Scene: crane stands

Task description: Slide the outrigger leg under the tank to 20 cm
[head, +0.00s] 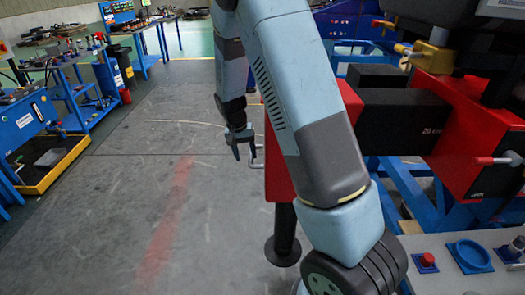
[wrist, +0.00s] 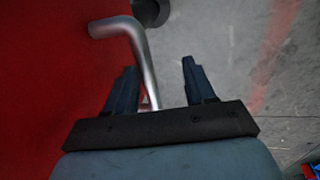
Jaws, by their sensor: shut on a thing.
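The red outrigger part (head: 277,165) stands behind my arm in the head view, with a black post and round foot (head: 283,250) below it. A bent silver handle (head: 257,160) sticks out of its left side. In the wrist view the handle (wrist: 143,55) comes out of the red face (wrist: 50,70) and runs down between the fingers. My gripper (head: 243,153) points down beside the red part, and in the wrist view my gripper (wrist: 160,80) is shut on the handle.
A black block (head: 400,118) and red machinery stand on blue framing at the right. A control panel (head: 440,270) with a red button is at lower right. Blue workbenches (head: 45,125) line the left. The grey floor (head: 140,190) between is clear.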

